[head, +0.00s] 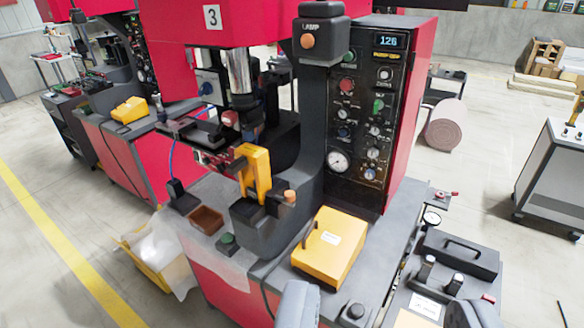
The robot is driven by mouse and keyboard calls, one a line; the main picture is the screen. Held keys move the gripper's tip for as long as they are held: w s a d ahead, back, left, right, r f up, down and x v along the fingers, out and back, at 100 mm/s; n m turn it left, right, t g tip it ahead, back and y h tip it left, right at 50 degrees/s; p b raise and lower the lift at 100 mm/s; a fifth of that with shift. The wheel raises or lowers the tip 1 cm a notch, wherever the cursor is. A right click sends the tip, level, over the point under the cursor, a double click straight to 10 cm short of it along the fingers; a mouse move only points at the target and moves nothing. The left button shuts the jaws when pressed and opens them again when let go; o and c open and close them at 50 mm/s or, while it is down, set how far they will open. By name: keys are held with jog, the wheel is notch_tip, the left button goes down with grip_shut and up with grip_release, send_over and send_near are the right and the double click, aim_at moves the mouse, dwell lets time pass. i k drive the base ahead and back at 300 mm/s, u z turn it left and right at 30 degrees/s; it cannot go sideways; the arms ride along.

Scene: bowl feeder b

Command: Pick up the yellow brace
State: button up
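A yellow bracket-shaped piece (256,172), which looks like the yellow brace, stands upright and slightly tilted at the front of the red and grey press. Its lower end meets a dark block on the machine; I cannot tell how it is fixed.
A yellow box (330,245) sits on the grey machine table, right of the yellow piece. A control panel (365,115) rises behind it. A brown tray (206,219) and green button (227,241) lie left. A black toolbox (458,255) stands right.

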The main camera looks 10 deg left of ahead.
aim_at(247, 155)
jog(key=z, duration=0.1)
jog(key=i, duration=1)
jog(key=u, duration=0.05)
